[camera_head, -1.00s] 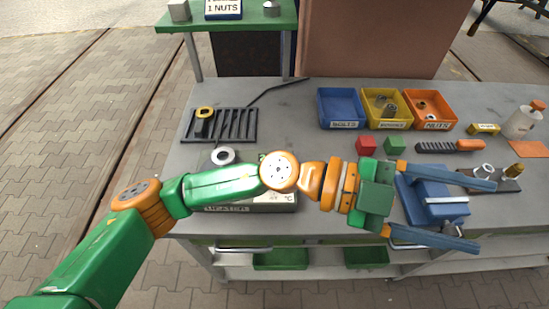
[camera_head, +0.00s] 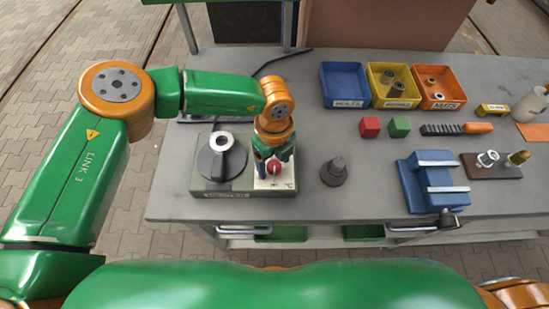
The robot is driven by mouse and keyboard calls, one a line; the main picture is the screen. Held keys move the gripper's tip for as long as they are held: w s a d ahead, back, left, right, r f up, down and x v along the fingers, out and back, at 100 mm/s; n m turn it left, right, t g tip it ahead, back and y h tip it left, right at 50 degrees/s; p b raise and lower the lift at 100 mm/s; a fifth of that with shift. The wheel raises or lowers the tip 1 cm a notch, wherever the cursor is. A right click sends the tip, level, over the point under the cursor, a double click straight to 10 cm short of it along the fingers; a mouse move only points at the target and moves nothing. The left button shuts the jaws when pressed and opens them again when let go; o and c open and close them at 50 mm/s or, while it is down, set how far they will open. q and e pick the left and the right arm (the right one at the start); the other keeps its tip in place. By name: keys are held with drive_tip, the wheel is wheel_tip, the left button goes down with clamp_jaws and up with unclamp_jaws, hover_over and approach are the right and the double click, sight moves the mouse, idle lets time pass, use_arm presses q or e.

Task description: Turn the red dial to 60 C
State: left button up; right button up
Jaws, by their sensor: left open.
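The red dial (camera_head: 274,168) sits on the pale panel at the right of the heater (camera_head: 206,187), next to a °C mark. Its pointer and scale are too small to read. My left gripper (camera_head: 271,161) points down over the dial, with its open fingers around or just above it. I cannot tell whether they touch it. The gripper hides the upper part of the panel. My right gripper is not in view.
A black round plate (camera_head: 222,157) with a metal ring (camera_head: 221,141) is on the heater's left. A dark grey stepped part (camera_head: 334,171) stands just right of the heater. A blue vise (camera_head: 414,183) is further right. Blue, yellow and orange bins stand behind.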

use_arm(q)
drive_tip(key=shift+s, duration=0.1)
drive_tip(key=c, duration=0.4)
clamp_jaws()
